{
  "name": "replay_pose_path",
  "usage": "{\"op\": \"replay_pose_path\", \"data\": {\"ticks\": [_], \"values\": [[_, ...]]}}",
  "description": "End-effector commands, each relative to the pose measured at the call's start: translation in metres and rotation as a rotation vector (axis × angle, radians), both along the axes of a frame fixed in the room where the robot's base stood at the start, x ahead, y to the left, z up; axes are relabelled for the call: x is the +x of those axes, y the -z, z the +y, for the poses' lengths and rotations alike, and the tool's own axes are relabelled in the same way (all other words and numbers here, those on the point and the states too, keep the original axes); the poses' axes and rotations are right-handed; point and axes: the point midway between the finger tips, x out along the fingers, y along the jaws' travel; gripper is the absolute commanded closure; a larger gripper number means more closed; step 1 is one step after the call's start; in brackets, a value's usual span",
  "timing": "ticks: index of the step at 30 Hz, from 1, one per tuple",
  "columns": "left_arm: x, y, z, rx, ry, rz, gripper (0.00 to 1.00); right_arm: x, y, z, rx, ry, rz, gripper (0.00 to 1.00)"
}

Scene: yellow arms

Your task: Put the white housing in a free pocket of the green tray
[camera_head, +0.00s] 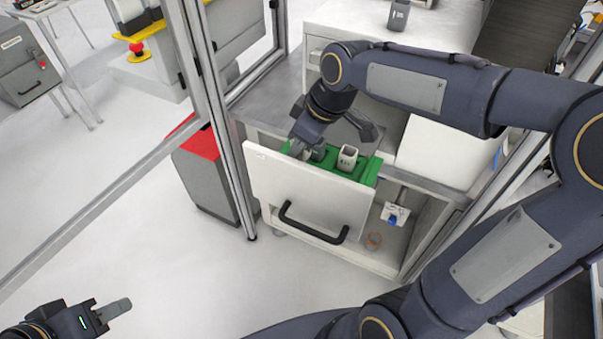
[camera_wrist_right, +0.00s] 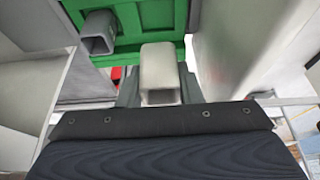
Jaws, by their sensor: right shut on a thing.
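The white housing (camera_wrist_right: 160,72), a light square tube, sits between the fingers of my right gripper (camera_wrist_right: 158,88) in the right wrist view, and the gripper is shut on it. In the head view my right gripper (camera_head: 304,148) points down at the left end of the green tray (camera_head: 371,172), and its fingers mostly hide the held housing. Whether the housing touches the tray cannot be told. Another pale, open-topped housing (camera_head: 347,157) stands upright in the tray, right of the gripper. My left gripper (camera_head: 108,308) is far away at the lower left, its finger gap unclear.
The tray lies in an open drawer behind a white front (camera_head: 310,192) with a black handle (camera_head: 312,224). A metal frame post (camera_head: 222,130) stands close to the left. A white box (camera_head: 440,152) is on the right. A grey bin with a red top (camera_head: 203,170) stands left.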

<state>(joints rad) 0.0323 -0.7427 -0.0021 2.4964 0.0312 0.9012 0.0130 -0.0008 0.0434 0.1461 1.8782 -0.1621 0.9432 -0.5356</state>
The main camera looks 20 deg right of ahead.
Motion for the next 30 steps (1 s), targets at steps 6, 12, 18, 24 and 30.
{"op": "replay_pose_path", "data": {"ticks": [6,12,18,24,30], "values": [[0.000,0.000,0.000,0.000,0.000,0.000,0.64,0.000,0.035,0.000,0.000,0.000,0.004,0.90],[0.000,0.000,0.000,0.000,0.000,0.000,0.64,0.000,0.059,0.000,-0.001,0.001,0.006,0.90],[0.000,0.000,0.000,0.000,0.000,0.000,0.64,0.000,0.077,0.000,-0.001,-0.001,0.002,0.90],[0.000,0.000,0.000,0.000,0.000,0.000,0.64,0.000,0.077,0.000,-0.001,-0.001,0.001,0.90],[0.000,0.003,0.000,0.000,0.000,0.000,0.64,0.000,0.080,0.000,-0.001,-0.001,0.001,0.63]]}}
